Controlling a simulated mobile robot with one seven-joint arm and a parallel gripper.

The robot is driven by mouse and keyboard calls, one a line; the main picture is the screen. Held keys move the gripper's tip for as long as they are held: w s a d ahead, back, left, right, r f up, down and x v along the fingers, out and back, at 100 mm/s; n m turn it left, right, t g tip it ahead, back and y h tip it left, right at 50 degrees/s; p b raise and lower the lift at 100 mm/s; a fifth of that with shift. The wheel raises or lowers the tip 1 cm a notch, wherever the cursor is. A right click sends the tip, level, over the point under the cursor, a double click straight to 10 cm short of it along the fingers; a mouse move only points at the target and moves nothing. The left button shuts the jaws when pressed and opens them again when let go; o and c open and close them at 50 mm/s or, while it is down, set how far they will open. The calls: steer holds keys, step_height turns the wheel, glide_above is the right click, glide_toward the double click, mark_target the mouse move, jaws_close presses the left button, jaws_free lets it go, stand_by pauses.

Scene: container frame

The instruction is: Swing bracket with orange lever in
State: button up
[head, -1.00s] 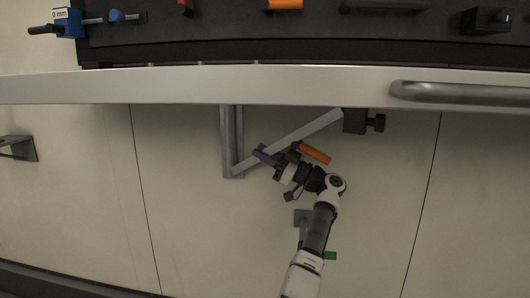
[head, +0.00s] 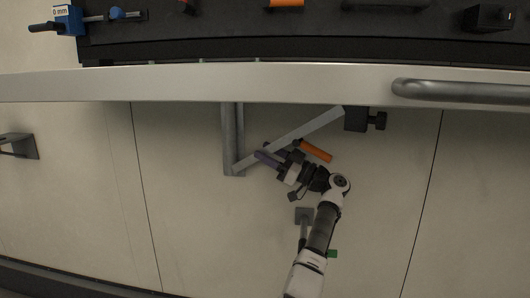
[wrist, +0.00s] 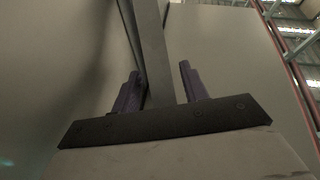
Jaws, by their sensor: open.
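The bracket (head: 233,135) is a grey metal frame under the long pale bench edge, with an upright bar and a slanted brace (head: 308,135) that runs up to the right. The orange lever (head: 315,150) sits just below the slanted brace, close to my gripper. My gripper (head: 270,158), with purple fingers, is at the lower part of the brace. In the wrist view my gripper (wrist: 160,90) is open, with one purple finger on each side of a grey bar (wrist: 156,55). I cannot tell whether either finger touches the bar.
A black clamp block with a knob (head: 358,119) is at the brace's upper right end. The pale bench edge (head: 180,84) with a metal handle (head: 460,90) runs above. A grey wall bracket (head: 304,215) is near my arm. The panel at lower left is clear.

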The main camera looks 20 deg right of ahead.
steer(key=v, duration=1.2)
steer(key=shift+s+d, duration=0.2)
steer(key=shift+f, duration=0.15)
